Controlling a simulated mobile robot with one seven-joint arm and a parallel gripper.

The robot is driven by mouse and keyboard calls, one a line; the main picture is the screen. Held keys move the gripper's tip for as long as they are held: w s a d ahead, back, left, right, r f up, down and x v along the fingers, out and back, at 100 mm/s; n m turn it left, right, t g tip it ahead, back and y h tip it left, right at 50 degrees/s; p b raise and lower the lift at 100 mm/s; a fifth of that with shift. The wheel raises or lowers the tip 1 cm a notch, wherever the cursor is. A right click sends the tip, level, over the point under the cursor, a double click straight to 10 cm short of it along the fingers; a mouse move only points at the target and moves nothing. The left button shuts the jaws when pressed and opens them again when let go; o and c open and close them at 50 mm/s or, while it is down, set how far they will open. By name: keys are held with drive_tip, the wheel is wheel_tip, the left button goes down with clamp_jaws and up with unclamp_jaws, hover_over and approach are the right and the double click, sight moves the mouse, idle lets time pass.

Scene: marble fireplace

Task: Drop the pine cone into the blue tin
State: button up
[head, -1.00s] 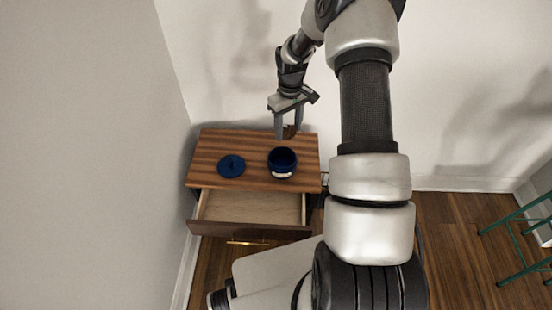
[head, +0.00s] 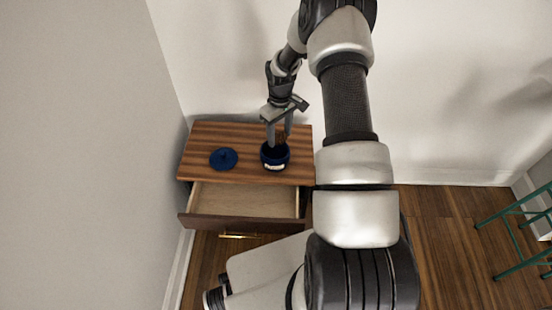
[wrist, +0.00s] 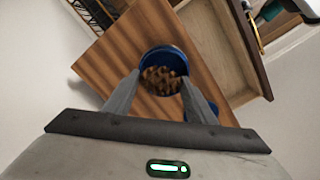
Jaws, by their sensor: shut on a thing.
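The blue tin (head: 275,160) stands open and upright on the wooden cabinet top, with a pale label on its front. Its round blue lid (head: 223,159) lies apart to the left. My gripper (head: 279,141) is above the tin's mouth, fingers pointing down. In the wrist view my gripper (wrist: 160,92) is shut on the brown pine cone (wrist: 161,80), which lies in line with the tin's opening. The tin's blue rim (wrist: 164,50) shows around the far side of the cone. I cannot tell how far the cone is below the rim.
The cabinet top (head: 205,140) is otherwise clear. Its front drawer (head: 245,201) is pulled open and looks empty. A wall stands close on the left and behind. A green-framed stool (head: 515,230) is at the far right, with open wooden floor between.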

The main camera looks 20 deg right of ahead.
drive_tip(key=shift+f, duration=0.1)
drive_tip(key=o, duration=1.1)
wheel_tip(320, 180, up, 17)
drive_tip(key=p, duration=0.3)
drive_tip(key=shift+r, duration=0.2)
